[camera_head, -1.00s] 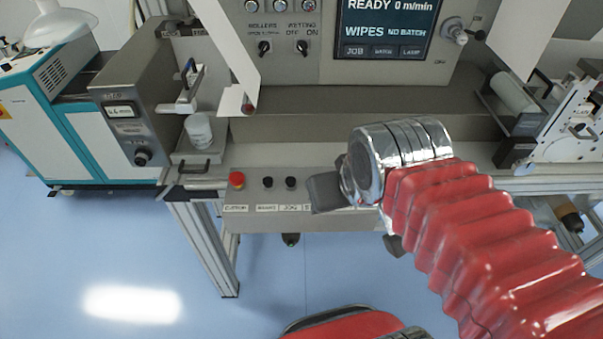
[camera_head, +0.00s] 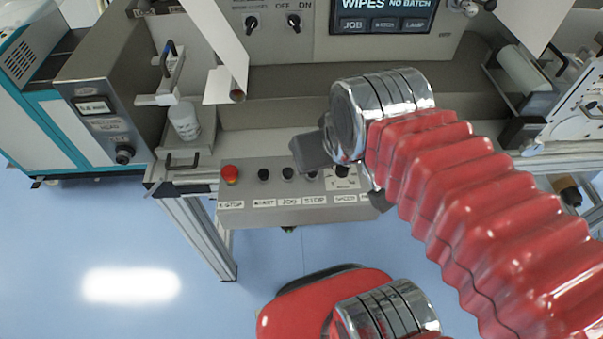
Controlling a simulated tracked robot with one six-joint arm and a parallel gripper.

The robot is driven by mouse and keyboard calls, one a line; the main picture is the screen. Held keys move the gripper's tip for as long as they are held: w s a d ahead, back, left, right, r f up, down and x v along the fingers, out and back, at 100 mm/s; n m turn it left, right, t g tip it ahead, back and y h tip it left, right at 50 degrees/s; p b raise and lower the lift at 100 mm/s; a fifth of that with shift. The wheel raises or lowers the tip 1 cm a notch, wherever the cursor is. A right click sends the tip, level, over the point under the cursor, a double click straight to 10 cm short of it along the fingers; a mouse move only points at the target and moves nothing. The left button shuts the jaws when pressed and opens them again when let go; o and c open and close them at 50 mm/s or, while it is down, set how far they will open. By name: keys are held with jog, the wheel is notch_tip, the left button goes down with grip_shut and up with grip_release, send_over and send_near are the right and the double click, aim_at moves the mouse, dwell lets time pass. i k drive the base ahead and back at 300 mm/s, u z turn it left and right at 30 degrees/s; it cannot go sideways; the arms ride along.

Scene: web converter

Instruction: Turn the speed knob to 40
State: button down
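The speed knob (camera_head: 342,171) is a dark knob on a pale dial plate, at the right part of the grey control box, above the label SPEED. Its top is partly covered by my wrist, and its setting is too small to read. My gripper (camera_head: 346,180) hangs over this end of the box. One dark finger shows left of the knob and part of the other shows to its lower right, with a gap between them. They look open and empty. I cannot tell how high they are above the knob.
On the same box, a red E-stop (camera_head: 230,174) and several dark buttons (camera_head: 263,174) sit left of the knob. A white cylinder (camera_head: 184,121) stands behind at left. A paper web (camera_head: 218,85) hangs above. The display (camera_head: 385,15) reads WIPES NO BATCH.

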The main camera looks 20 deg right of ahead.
aim_at(341, 171)
jog(key=k, duration=1.35)
jog(key=u, duration=0.35)
jog(key=i, duration=1.65)
jog(key=z, duration=0.3)
